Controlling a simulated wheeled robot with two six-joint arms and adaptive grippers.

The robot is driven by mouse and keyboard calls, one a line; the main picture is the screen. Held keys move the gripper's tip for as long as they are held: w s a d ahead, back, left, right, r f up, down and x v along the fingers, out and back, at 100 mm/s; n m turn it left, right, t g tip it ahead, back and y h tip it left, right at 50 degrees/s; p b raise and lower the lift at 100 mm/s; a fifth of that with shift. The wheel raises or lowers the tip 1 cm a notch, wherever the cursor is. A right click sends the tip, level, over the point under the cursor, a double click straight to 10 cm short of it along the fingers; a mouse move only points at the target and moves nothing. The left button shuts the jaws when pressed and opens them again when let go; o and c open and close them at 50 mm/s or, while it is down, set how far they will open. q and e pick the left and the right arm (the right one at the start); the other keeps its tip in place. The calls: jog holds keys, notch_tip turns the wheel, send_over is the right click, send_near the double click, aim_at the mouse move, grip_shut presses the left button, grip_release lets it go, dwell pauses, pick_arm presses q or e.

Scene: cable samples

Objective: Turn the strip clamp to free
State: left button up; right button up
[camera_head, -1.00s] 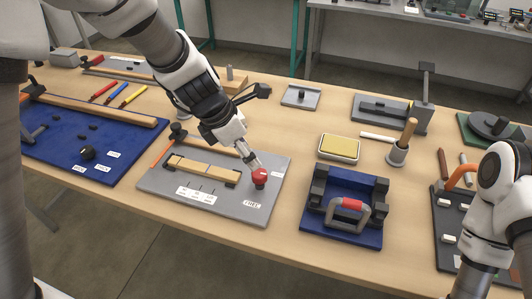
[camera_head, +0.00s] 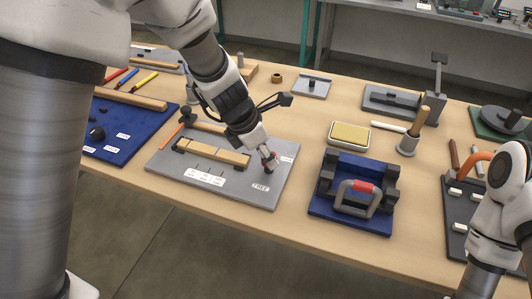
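A grey board (camera_head: 222,200) in the middle left of the table carries a light wooden strip (camera_head: 212,152) held along its length by dark fittings. A label reading FREE (camera_head: 260,188) lies just in front of the knob. The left fingers are down at the knob, but whether they are closed on it cannot be seen clearly. The knob's pointing direction is hidden. My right arm shows at the right edge; its gripper is out of view.
A blue fixture (camera_head: 346,226) with a red-gripped handle stands to the right. A blue board (camera_head: 118,150) is at the left. The front table strip is bare.

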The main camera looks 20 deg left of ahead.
dwell(0.3)
pick_arm(q)
jog(key=m+g+p, duration=0.1)
jog(key=m+p, duration=0.1)
jog(key=shift+r+m, duration=0.1)
jog(key=shift+m, duration=0.2)
jog(key=m+p, duration=0.2)
jog(key=m+g+h+p, duration=0.1)
jog(key=m+p, duration=0.1)
jog(key=shift+w+a+g+p, duration=0.1)
jog(key=shift+g+p, duration=0.2)
jog(key=m+g+p, duration=0.1)
jog(key=m+p, duration=0.1)
jog(key=m, duration=0.1)
jog(key=shift+w, duration=0.1)
jog(key=m+g+p, duration=0.1)
jog(key=m+p, duration=0.2)
jog(key=shift+w+m+g, duration=0.1)
jog(key=shift+m+g, duration=0.2)
jog(key=shift+m, duration=0.1)
jog(key=shift+w+f+m+g+y+p, duration=0.1)
jog(key=shift+m+g+y+p, duration=0.15)
jog(key=shift+m, duration=0.5)
jog(key=shift+s+f+m+g+y+p, duration=0.1)
jog(key=shift+m+g+y+p, duration=0.15)
jog(key=shift+m, duration=0.45)
jog(key=shift+w+f+m+g+y+p, duration=0.1)
jog(key=shift+m+g+p, duration=0.2)
jog(key=shift+m, duration=0.45)
